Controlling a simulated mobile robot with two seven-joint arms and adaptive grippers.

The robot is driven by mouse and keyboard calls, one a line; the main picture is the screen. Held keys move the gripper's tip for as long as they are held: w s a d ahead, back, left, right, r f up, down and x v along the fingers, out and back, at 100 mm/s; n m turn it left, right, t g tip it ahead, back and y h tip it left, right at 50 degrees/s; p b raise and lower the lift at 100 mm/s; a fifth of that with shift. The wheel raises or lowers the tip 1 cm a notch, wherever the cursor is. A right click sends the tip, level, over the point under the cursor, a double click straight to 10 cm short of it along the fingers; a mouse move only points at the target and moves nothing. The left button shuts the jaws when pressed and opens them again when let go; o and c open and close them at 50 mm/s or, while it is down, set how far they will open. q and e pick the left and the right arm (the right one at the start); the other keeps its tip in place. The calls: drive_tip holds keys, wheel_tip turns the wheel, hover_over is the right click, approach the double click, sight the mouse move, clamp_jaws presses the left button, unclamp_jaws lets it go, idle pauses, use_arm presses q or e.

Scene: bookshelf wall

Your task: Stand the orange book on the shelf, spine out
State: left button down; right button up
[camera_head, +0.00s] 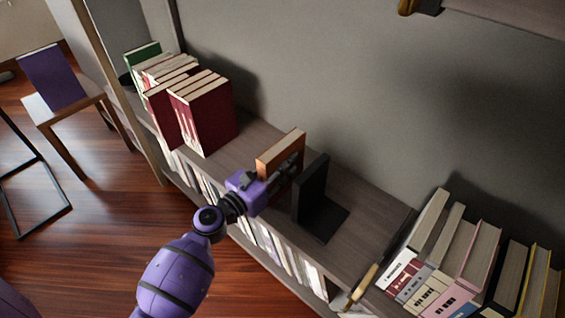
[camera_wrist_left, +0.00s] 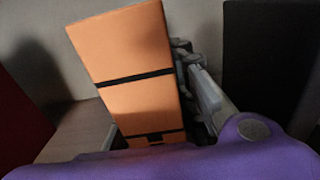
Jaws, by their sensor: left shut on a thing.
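The orange book (camera_head: 281,147) stands upright on the shelf board (camera_head: 243,145), between dark red books and a black bookend. In the left wrist view its orange face with dark bands (camera_wrist_left: 128,75) looks toward the camera and leans slightly. My left gripper (camera_head: 291,163) is shut on the orange book, with a grey finger (camera_wrist_left: 203,92) along its right side. The other finger is hidden, and the book's lower end is partly hidden by my purple wrist. I cannot tell whether its bottom touches the board. My right gripper is not in view.
The black bookend (camera_head: 312,190) stands just right of the book. Dark red books (camera_head: 207,117) stand to the left, with bare board between. More books (camera_head: 450,260) fill the right end. A chair (camera_head: 75,105) holding a purple book stands far left.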

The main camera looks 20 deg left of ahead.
use_arm(q)
drive_tip(key=c, duration=1.4)
unclamp_jaws()
drive_tip(key=shift+o, duration=0.2)
drive_tip(key=v, duration=1.2)
drive_tip(key=shift+r, duration=0.1)
